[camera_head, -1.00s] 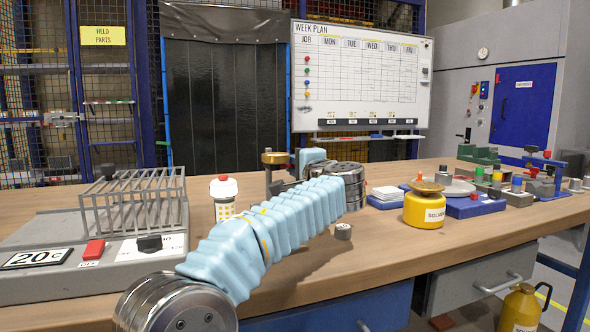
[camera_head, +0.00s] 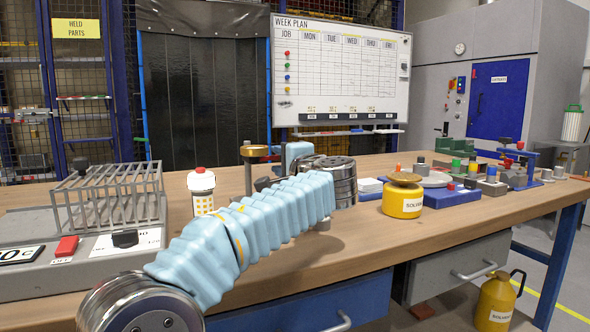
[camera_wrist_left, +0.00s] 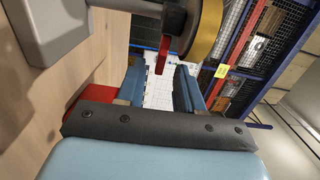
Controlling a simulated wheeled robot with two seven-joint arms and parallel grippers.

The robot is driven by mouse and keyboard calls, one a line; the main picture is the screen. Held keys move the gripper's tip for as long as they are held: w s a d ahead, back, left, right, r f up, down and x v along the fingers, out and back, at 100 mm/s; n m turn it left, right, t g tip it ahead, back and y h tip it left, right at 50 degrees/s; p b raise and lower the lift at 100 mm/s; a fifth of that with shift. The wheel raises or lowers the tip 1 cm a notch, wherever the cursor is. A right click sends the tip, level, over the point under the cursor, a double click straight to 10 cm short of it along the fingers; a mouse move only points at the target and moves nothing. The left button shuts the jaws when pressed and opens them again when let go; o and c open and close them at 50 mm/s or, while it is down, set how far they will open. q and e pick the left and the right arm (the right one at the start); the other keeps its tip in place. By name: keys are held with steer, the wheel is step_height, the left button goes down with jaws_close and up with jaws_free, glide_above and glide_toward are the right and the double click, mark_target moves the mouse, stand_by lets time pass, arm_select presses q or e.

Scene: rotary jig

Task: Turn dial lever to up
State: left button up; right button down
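A brass disc (camera_head: 255,150) stands on a post behind my left arm in the head view. In the left wrist view the disc's gold edge (camera_wrist_left: 207,28) is at the top, with a dark shaft and a red bar (camera_wrist_left: 162,54) beside it, which looks like the dial lever. My left gripper (camera_wrist_left: 159,74) is open, its two blue-grey fingers apart and pointing at the space by the bar. The bar's end appears near the finger gap; I cannot tell whether they touch. In the head view my arm hides most of this gripper. My right gripper is not in view.
On the wooden bench, a grey heater with a wire rack (camera_head: 110,203) and a white bottle (camera_head: 202,192) stand left. A yellow solvent pot (camera_head: 402,196) and a blue tray (camera_head: 446,199) are right. The bench front (camera_head: 375,243) between arm and pot is clear.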

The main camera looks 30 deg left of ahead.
arm_select(q)
steer(key=v, duration=1)
steer(key=shift+s+b, duration=0.15)
steer(key=shift+b, duration=0.2)
steer(key=shift+d, duration=0.1)
